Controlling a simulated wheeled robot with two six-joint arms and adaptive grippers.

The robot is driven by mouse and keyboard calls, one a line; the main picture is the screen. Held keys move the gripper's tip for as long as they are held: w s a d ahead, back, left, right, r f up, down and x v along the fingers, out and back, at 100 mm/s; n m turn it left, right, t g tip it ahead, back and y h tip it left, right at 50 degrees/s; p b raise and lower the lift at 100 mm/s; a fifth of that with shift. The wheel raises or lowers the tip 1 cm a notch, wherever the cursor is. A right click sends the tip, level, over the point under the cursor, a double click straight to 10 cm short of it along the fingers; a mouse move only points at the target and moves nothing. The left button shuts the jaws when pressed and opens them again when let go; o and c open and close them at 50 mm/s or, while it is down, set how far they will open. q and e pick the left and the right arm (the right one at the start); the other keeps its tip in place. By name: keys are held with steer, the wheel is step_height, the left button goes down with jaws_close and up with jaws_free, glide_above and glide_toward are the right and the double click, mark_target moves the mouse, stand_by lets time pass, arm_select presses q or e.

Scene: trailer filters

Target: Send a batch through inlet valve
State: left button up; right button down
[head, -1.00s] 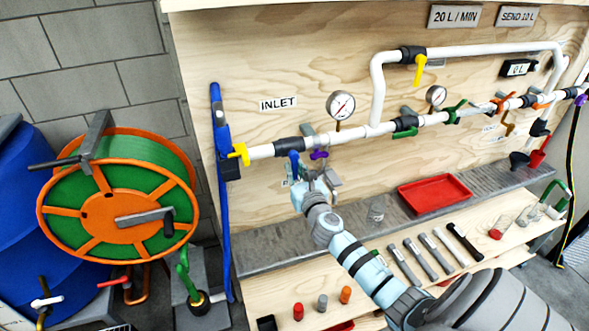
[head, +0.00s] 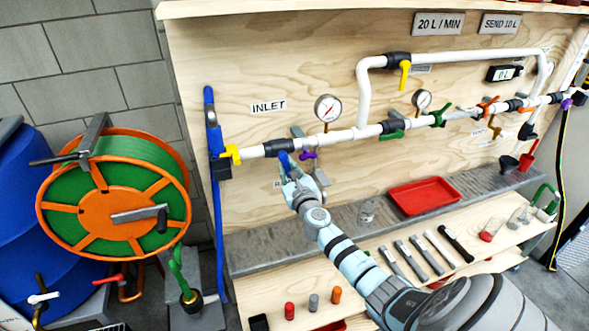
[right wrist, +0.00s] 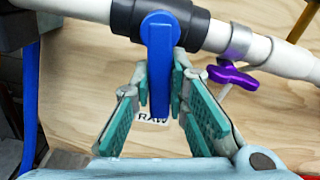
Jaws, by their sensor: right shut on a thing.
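The blue valve handle (head: 284,162) hangs down from a black valve body (head: 278,148) on the white pipe, below and right of the INLET label (head: 268,107). My right gripper (head: 290,178) is at this handle from below. In the right wrist view the blue handle (right wrist: 159,65) points straight down between the two teal finger pads, and the gripper (right wrist: 165,95) is shut on it. A label reading RAW (right wrist: 152,121) is partly hidden behind the handle and fingers. The litre display (head: 505,73) reads 0 L. My left gripper is not in view.
A purple handle (right wrist: 232,77) sits close right of my right gripper. A yellow handle (head: 230,154) is at the pipe's left end. A gauge (head: 328,108) stands above the pipe. A red tray (head: 424,196) lies on the ledge, and several tools lie on the shelf below.

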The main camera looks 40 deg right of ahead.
steer(key=shift+s+d+r+n+p, duration=0.1)
steer(key=shift+d+r+n+p, duration=0.15)
steer(key=shift+n, duration=0.65)
steer(key=shift+d+n+p, duration=0.15)
steer(key=shift+n+p, duration=0.15)
steer(key=shift+d, duration=0.1)
steer(key=c, duration=1.5)
jaws_free()
steer(key=shift+f, duration=0.1)
steer(key=shift+c, duration=0.2)
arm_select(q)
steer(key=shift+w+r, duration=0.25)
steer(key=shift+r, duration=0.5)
